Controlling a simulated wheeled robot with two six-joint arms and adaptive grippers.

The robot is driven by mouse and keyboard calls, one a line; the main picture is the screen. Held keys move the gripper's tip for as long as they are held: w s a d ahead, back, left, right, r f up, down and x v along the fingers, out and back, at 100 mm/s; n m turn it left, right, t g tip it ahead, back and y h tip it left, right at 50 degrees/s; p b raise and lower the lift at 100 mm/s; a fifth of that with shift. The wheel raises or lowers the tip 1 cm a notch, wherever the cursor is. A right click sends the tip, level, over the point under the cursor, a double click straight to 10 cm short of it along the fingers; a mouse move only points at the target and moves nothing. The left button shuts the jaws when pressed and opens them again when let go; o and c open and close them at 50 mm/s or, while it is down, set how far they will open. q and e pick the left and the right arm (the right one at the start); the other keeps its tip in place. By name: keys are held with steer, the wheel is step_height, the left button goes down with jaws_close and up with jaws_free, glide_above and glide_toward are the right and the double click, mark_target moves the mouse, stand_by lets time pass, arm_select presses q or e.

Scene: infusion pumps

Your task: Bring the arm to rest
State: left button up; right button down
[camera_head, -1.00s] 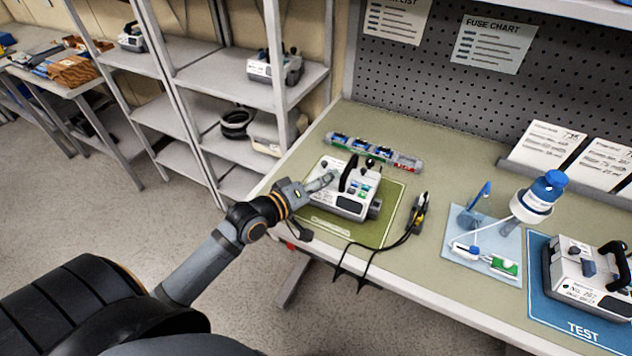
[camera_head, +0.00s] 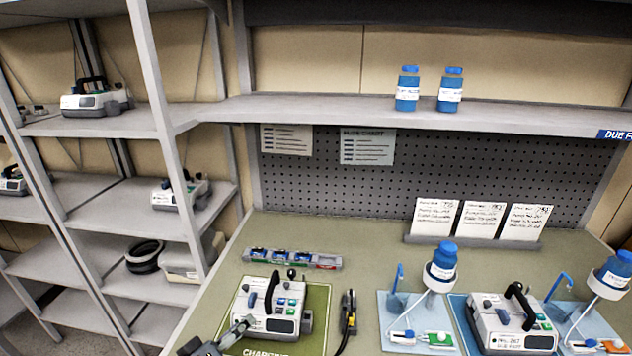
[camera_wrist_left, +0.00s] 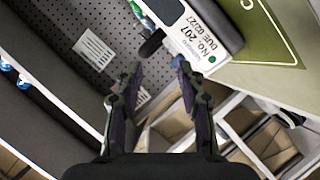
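My left gripper (camera_head: 236,332) shows at the bottom left of the head view, by the lower left side of a white pump (camera_head: 281,318) with a black handle. The pump stands on a green charging mat (camera_head: 317,300). In the left wrist view the two fingers of the left gripper (camera_wrist_left: 156,78) are apart with nothing between them. A pump (camera_wrist_left: 203,30) labelled No. 207 lies beyond the fingertips there. Whether the gripper touches the pump I cannot tell. Most of the left arm is out of the head view. My right gripper is in neither view.
A fuse strip (camera_head: 291,259) lies behind the pump, and a black cable (camera_head: 348,318) to its right. A second pump (camera_head: 510,322) and bottle stands (camera_head: 438,276) are farther right. A grey shelf rack (camera_head: 150,287) stands left of the bench.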

arm_select(q)
steer(key=s+a+f+m+g+y, duration=0.3)
steer(key=s+f+m+g+y, duration=0.35)
steer(key=s, duration=0.85)
step_height(320, 180, down, 29)
steer(key=s+a+g+h, duration=0.1)
steer(key=s+a+g, duration=0.2)
steer(key=g, duration=0.2)
steer(key=s+f, duration=1.6)
steer(key=s, duration=0.2)
steer(key=shift+a+f+g, duration=0.25)
steer(key=shift+a+g, duration=0.1)
steer(key=shift+a, duration=0.05)
